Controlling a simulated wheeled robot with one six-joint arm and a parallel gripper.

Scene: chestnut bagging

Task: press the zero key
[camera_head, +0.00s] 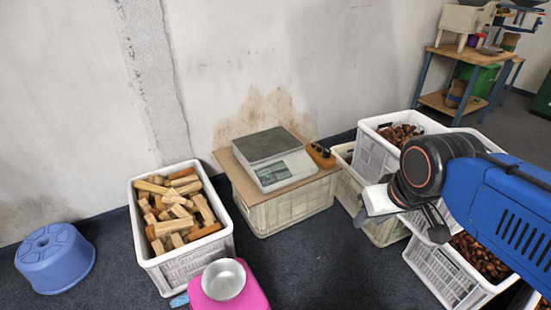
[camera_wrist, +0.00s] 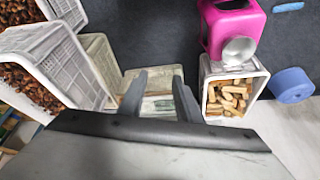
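The scale (camera_head: 266,145) has a dark flat pan and a pale front panel with a greenish display (camera_head: 272,173). It sits on a brown board (camera_head: 232,170) over a white crate (camera_head: 275,212). Single keys, the zero key among them, are too small to make out. My gripper (camera_wrist: 158,82) is open, with a clear gap between its two dark fingers and nothing in it. In the head view it is right of the scale and well apart from it. In the wrist view the scale (camera_wrist: 160,106) shows beyond the fingers, partly hidden by them.
An orange-brown object (camera_head: 320,155) lies on the board beside the scale. A crate of wood blocks (camera_head: 186,272) stands left, with a metal bowl (camera_head: 223,280) on a pink stool (camera_head: 252,293) in front. Chestnut crates (camera_head: 432,274) stand right. A blue stool (camera_head: 55,258) is far left.

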